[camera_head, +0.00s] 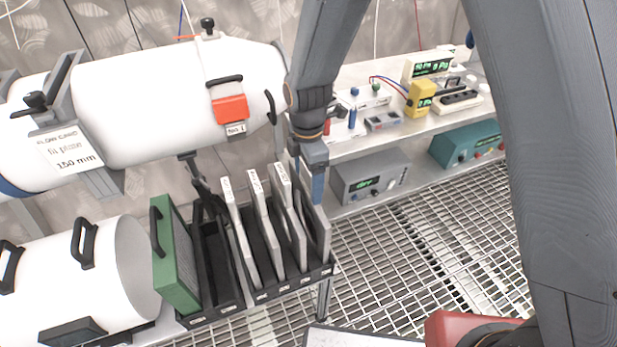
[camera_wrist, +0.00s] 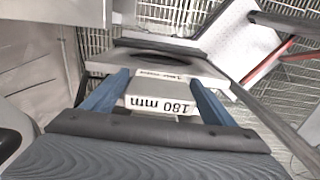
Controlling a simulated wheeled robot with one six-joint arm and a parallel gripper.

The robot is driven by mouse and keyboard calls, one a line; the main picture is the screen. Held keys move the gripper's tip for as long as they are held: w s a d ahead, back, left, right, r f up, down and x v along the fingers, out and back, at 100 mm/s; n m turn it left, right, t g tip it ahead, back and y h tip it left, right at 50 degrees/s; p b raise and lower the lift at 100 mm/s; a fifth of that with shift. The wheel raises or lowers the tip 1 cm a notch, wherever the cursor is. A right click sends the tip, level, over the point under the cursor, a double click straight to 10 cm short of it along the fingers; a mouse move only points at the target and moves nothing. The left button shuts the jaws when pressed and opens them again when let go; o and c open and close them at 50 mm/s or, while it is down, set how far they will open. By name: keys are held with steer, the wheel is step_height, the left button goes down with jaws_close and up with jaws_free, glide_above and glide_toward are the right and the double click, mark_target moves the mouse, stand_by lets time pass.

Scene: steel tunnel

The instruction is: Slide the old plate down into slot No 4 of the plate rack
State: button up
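The plate rack (camera_head: 258,293) is a black frame at the lower middle of the head view. My gripper (camera_head: 313,180) is over its right end, pointing down. In the wrist view its blue fingers (camera_wrist: 157,95) stand at both sides of the tab of a grey plate (camera_wrist: 175,62) labelled "180 mm", and look closed on it. This plate has a round dark opening. In the head view the plate (camera_head: 319,232) is upright at the rack's rightmost place, its lower part between the rack's dividers. How deep it sits is unclear, and the slot numbers are unreadable.
Several grey plates with white tags (camera_head: 263,225) stand close left of the held plate. A green plate (camera_head: 175,255) stands at the rack's left end, with empty space beside it. White cylinders (camera_head: 180,95) lie left. An instrument shelf (camera_head: 425,125) is behind right, above grating (camera_head: 420,250).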

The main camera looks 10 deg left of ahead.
steer(key=shift+r, duration=0.1)
step_height(320, 180, up, 12)
steer(key=b, duration=0.3)
stand_by(0.5)
steer(key=s+d+f+m, duration=0.1)
steer(key=s+d+m, duration=0.3)
steer(key=d+m, duration=0.8)
steer(key=s+d+f+m+t, duration=0.1)
steer(key=s+d+m, duration=0.4)
steer(key=d+m, duration=0.7)
steer(key=d, duration=0.4)
steer(key=shift+s+d, duration=0.15)
steer(key=shift+d, duration=0.1)
